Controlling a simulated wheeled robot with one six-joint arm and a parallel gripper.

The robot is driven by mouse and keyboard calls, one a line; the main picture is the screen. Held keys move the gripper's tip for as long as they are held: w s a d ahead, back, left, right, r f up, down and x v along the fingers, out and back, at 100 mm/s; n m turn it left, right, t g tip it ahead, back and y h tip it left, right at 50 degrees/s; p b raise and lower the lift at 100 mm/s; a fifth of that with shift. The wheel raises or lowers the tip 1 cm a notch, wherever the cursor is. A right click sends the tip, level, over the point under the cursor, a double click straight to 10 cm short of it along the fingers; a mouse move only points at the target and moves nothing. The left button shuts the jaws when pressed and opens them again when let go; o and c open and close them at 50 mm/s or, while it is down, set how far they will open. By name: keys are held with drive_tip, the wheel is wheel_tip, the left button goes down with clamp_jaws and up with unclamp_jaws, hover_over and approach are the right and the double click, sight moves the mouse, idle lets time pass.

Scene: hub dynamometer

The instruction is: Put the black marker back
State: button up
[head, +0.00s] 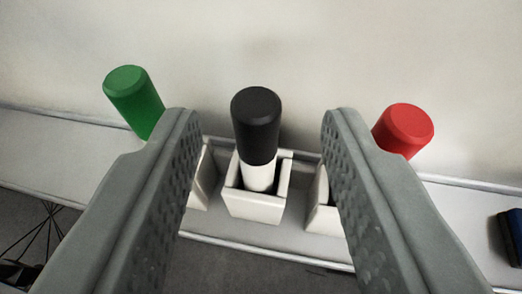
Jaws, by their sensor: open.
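The black marker (256,125) has a black cap and a white body. It stands nearly upright with its lower end inside the middle white square holder (254,206). My gripper (262,130) is open, with one finger to the left of the black marker and one to the right. Clear gaps show between the fingers and the marker, and neither finger touches it. The lower end of the marker is hidden inside the holder.
A green marker (133,100) stands left of my left finger and a red marker (404,129) right of my right finger, their lower parts hidden. The holders sit on a pale ledge (60,158) against a wall (300,40). A dark blue object (513,236) lies at the right edge.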

drive_tip(key=v, duration=1.2)
drive_tip(key=shift+s, duration=0.3)
drive_tip(key=shift+d+r, duration=0.1)
drive_tip(key=s+f+t, duration=0.1)
drive_tip(key=s+f, duration=0.4)
drive_tip(key=s, duration=0.8)
drive_tip(key=s+f+t, duration=0.2)
drive_tip(key=s+f, duration=0.3)
drive_tip(key=s, duration=0.9)
drive_tip(key=shift+a+f, duration=0.2)
drive_tip(key=shift+a, duration=0.25)
